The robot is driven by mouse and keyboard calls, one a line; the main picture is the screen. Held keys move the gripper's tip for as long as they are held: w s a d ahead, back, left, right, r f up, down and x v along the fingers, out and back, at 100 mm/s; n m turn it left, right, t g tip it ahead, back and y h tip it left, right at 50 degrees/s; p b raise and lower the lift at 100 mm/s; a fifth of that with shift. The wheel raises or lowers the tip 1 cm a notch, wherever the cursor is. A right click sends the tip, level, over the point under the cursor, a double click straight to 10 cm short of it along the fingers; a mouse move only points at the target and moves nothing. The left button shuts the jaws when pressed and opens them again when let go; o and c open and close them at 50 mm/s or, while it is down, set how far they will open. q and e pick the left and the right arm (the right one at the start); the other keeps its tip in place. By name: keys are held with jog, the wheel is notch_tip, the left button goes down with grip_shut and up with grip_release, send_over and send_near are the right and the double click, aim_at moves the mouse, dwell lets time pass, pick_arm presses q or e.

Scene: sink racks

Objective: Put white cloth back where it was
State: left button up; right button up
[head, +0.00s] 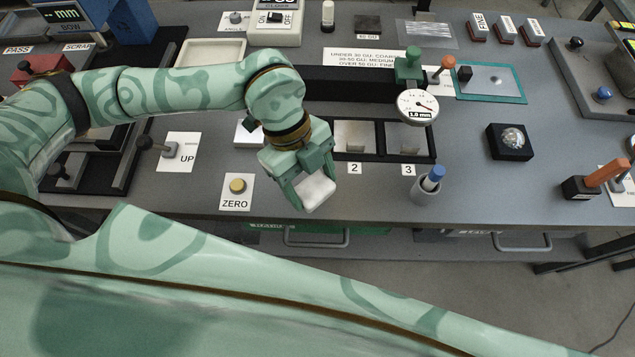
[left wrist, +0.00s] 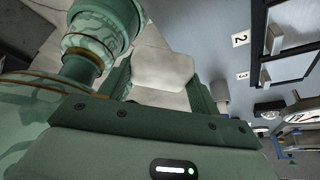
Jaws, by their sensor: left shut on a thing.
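My left gripper (head: 304,187) is shut on the white cloth (head: 317,191), a small folded white pad. It holds the cloth at the front edge of the grey workbench, left of the compartment labelled 2. In the left wrist view the cloth (left wrist: 163,70) sits between the two green fingers (left wrist: 160,88). A white pad or plate (head: 248,133) shows behind the gripper, partly hidden by my arm. My right gripper is not in view.
Black-framed compartments 2 (head: 355,138) and 3 (head: 406,140) lie right of the gripper. A dial gauge (head: 417,106) and a blue-topped cylinder (head: 429,183) stand farther right. The ZERO button (head: 237,187) and UP lever (head: 170,149) are to the left.

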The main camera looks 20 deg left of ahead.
aim_at(316, 178)
pick_arm(q)
jog(key=w+f, duration=0.1)
jog(key=f, duration=0.1)
jog(key=w+f+b, duration=0.1)
jog(key=w+f, duration=0.1)
jog(key=shift+w+a+f, duration=0.15)
jog(key=shift+f, duration=0.15)
jog(key=f, duration=0.1)
jog(key=f+b, duration=0.1)
jog(key=f, duration=0.1)
jog(key=shift+w+f, duration=0.2)
jog(key=shift+f, duration=0.1)
jog(key=o, duration=1)
jog(key=shift+c, duration=0.2)
jog(key=p+v, duration=0.2)
jog(key=v, duration=1)
